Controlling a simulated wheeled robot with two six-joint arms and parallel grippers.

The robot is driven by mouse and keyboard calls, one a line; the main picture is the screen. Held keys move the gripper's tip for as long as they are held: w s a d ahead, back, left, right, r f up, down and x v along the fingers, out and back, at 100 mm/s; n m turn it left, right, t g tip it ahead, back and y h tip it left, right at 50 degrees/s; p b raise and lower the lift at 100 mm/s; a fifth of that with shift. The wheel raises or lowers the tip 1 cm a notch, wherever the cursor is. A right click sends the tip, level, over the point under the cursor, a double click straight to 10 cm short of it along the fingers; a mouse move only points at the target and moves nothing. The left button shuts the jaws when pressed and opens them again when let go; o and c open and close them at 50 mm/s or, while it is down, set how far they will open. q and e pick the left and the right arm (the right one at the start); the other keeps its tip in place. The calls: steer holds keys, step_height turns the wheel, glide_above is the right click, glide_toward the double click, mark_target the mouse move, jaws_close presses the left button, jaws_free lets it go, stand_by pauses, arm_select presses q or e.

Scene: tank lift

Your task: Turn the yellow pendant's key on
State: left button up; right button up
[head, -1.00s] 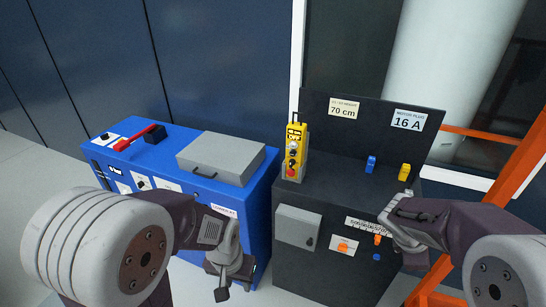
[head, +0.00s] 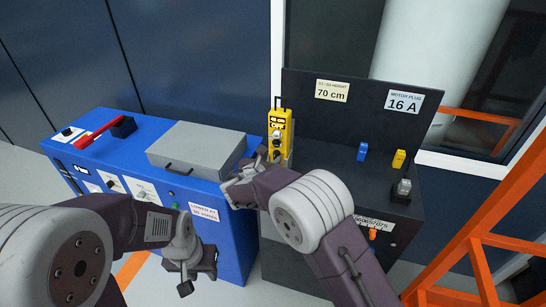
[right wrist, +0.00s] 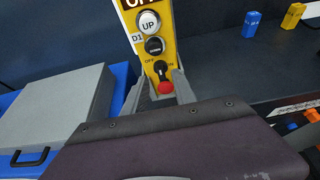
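The yellow pendant (head: 277,128) stands upright at the left end of the dark bench. The right wrist view shows its white UP button, a black button below, then the small black key switch (right wrist: 160,68) between OFF and ON labels, and a red button (right wrist: 165,88). The key's exact angle is too small to tell. My right gripper (head: 238,182) is in front of and left of the pendant; in the wrist view its grey fingers (right wrist: 160,92) stand apart, around the pendant's lower part in the picture. Contact cannot be told. My left gripper (head: 187,272) hangs low before the blue cabinet.
The blue cabinet (head: 225,235) carries a grey lidded box (head: 195,150) and a red lever (head: 98,131). The dark bench (head: 325,175) holds a blue block (head: 362,152), a yellow block (head: 399,159) and a grey item (head: 402,190). An orange frame (head: 490,220) stands at right.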

mark_target(275, 157)
steer(key=x, duration=0.3)
steer(key=shift+w+d, duration=0.1)
steer(key=shift+d, duration=0.05)
steer(key=shift+w, duration=0.2)
jaws_close()
steer(key=shift+f, duration=0.1)
steer(key=m+y+b, duration=0.1)
steer(key=b, duration=0.5)
steer(key=f+m+t+y+b, duration=0.1)
steer(key=m+b, duration=0.1)
steer(key=b, duration=0.5)
steer(key=m+y+b, duration=0.1)
steer(key=m+b, duration=0.1)
steer(key=b, duration=0.4)
steer(key=shift+s+d+f+t+b, duration=0.2)
steer(key=shift+d+t+b, duration=0.1)
steer(key=shift+t+b, duration=0.1)
steer(key=m+t+y+b, duration=0.1)
steer(key=m+b, duration=0.3)
steer(key=b, duration=0.5)
steer(key=m+t+y+b, duration=0.1)
steer(key=m+t+b, duration=0.1)
steer(key=b, duration=0.8)
steer(key=shift+d+r+m, duration=0.1)
steer(key=shift+d+m, duration=0.05)
steer(key=shift+m, duration=0.75)
steer(key=shift+r+m+b, duration=0.2)
steer(key=shift+m+b, duration=0.2)
steer(key=shift+b, duration=0.4)
